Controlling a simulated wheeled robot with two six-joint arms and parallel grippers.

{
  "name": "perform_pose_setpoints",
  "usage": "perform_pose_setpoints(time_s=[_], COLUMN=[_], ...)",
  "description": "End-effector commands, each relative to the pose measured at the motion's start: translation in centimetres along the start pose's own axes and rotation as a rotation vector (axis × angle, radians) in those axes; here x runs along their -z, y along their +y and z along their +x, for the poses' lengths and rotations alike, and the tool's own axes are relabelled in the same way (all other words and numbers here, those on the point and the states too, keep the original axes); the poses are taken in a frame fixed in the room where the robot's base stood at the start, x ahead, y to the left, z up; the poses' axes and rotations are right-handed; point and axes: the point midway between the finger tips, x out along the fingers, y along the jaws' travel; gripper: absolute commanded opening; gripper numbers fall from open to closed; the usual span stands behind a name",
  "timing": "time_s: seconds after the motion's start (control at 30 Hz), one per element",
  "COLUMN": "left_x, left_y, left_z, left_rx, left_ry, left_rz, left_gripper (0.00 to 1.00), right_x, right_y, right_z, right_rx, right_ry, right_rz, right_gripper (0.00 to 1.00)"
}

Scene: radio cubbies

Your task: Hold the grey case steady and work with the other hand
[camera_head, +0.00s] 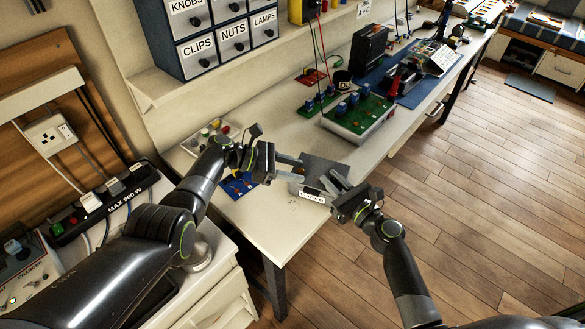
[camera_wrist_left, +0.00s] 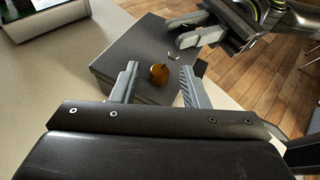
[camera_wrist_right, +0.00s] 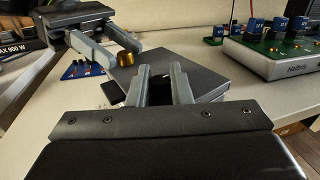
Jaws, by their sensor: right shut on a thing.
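The grey case (camera_head: 326,168) lies at the near end of the bench, with a white label (camera_head: 312,195) on its front; its text is too small to read. It also shows in the left wrist view (camera_wrist_left: 135,42) and the right wrist view (camera_wrist_right: 190,66). A brass knob (camera_wrist_left: 158,74) shows by the case's top and also in the right wrist view (camera_wrist_right: 125,59). My left gripper (camera_wrist_left: 157,75) is open over the case, with the knob between its fingers and gaps on both sides.
A blue board (camera_head: 238,184) lies left of the case, partly behind my left arm. A tray of small parts (camera_head: 211,135) is behind it. A green-topped unit (camera_head: 358,115) stands farther along the bench. A drawer cabinet (camera_head: 210,40) sits on the shelf above. The bench's right edge is close.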

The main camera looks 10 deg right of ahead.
Motion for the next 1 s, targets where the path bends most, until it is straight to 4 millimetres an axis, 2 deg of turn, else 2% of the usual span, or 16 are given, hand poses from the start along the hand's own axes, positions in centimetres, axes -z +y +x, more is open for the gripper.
perform_pose_setpoints(time_s=[0.27,0.47,0.57,0.8,1.0], left_x=[0.0,0.0,0.1,0.1,0.1], left_y=[0.1,0.1,0.1,0.1,0.1], left_z=[-0.3,-1.9,-3.3,-8.6,-11.3], left_rx=[-0.002,-0.004,-0.005,-0.004,-0.002], left_ry=[0.0,-0.001,0.002,0.002,0.001], left_rz=[0.001,0.003,0.003,0.002,0.0], left_gripper=[0.41,0.41,0.41,0.41,0.41], right_x=[0.0,0.0,0.1,0.1,0.1], right_y=[0.0,0.0,0.0,0.0,0.0], right_z=[0.0,0.0,0.0,0.0,0.0], right_rx=[0.0,0.0,0.0,0.0,0.0], right_ry=[0.001,0.001,0.001,0.002,0.002], right_rz=[-0.001,-0.002,-0.002,-0.002,-0.002], right_gripper=[0.0,0.0,0.0,0.0,0.0])
